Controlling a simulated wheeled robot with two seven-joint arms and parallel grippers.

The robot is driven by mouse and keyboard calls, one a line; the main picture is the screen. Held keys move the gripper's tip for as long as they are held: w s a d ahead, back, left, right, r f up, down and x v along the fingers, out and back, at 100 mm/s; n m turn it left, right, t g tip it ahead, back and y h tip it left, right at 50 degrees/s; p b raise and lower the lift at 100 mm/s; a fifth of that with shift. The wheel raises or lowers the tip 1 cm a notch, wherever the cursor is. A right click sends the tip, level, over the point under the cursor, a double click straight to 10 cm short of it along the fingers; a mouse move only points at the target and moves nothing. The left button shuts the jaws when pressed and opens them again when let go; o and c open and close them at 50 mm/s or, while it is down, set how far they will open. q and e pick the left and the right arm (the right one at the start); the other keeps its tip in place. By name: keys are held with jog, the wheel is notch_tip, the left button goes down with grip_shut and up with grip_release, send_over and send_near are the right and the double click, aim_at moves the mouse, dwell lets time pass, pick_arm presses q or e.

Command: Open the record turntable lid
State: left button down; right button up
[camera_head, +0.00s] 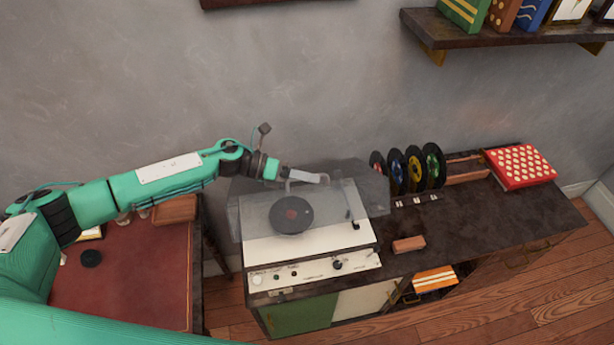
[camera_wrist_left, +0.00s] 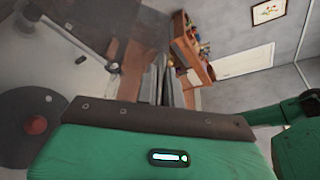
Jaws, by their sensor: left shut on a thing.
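The record turntable (camera_head: 262,244) is a white deck on the dark cabinet. A black record with a red-brown centre (camera_head: 292,215) lies on it and shows through the clear grey lid (camera_head: 240,210). The lid looks raised and tilted up toward the wall, though its exact angle is hard to judge. My left gripper (camera_head: 303,178) is at the lid's upper edge, shut on the lid's handle (camera_head: 289,184). In the left wrist view my left gripper's fingers (camera_wrist_left: 160,85) stand near the see-through lid (camera_wrist_left: 75,30); their contact is unclear. My right gripper is not in view.
Several upright records (camera_head: 412,170), a wooden tray (camera_head: 465,170) and a red dotted box (camera_head: 521,167) stand right of the turntable. A brown block (camera_head: 408,244) lies on the cabinet top (camera_head: 465,215). A shelf (camera_head: 485,38) hangs upper right. A red-topped desk (camera_head: 135,270) is at left.

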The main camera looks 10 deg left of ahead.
pick_arm(q)
jog(key=shift+w+r, duration=0.15)
jog(key=shift+w+a+r+b, duration=0.2)
jog(key=shift+w+r+b, duration=0.2)
jog(key=shift+w, duration=0.05)
jog(key=w+a+r+n+h+b, duration=0.1)
jog(key=w+r+n+b, duration=0.1)
jog(key=w+r+b, duration=0.1)
jog(key=w+a+r+n+g+h+b, duration=0.1)
jog(key=w+a+r+n+b, duration=0.1)
jog(key=w+b, duration=0.3)
jog(key=shift+w+a+r+n+b, duration=0.35)
jog(key=shift+w+r+n, duration=0.4)
jog(key=shift+w, duration=0.7)
jog(key=shift+f, duration=0.1)
jog(key=c, duration=1.5)
grip_release()
jog(key=shift+d, duration=0.1)
